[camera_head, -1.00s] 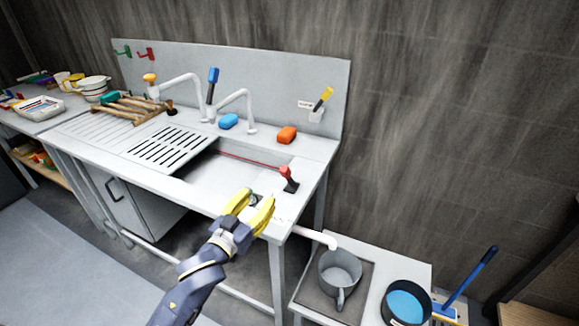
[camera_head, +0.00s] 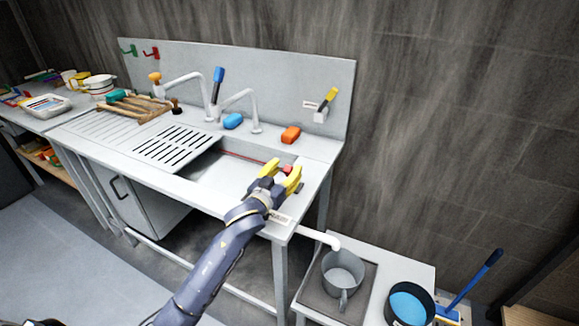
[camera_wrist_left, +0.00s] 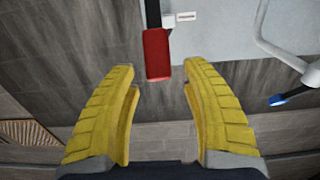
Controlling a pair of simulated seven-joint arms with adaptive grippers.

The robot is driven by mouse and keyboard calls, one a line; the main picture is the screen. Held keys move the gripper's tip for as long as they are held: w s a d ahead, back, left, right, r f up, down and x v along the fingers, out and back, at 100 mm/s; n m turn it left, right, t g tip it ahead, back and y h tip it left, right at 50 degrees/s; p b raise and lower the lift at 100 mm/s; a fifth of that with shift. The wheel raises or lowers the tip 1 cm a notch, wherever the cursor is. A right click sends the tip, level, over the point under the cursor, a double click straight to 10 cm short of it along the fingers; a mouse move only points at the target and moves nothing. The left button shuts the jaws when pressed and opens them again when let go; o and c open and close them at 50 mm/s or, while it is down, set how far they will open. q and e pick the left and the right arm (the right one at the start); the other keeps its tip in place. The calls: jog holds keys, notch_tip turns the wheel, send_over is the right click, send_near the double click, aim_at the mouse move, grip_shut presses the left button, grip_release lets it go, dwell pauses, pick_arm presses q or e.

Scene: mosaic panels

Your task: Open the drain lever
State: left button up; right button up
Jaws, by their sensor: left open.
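The drain lever has a red handle (camera_head: 287,169) at the right end of the sink (camera_head: 232,172). In the head view it is partly hidden by my left gripper (camera_head: 284,167). The left wrist view shows the red handle (camera_wrist_left: 156,56) on a black stem, between the yellow fingertips of my left gripper (camera_wrist_left: 158,68). The fingers are open, with a gap on each side of the handle. My right gripper is not in view.
A yellow-handled lever (camera_head: 329,97) is on the back panel. A white drain pipe (camera_head: 325,239) ends above a grey pot (camera_head: 342,268) at the lower right.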

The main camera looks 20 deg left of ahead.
pick_arm(q)
jog(key=shift+w+d, duration=0.2)
jog(key=shift+w, duration=0.9)
grip_shut()
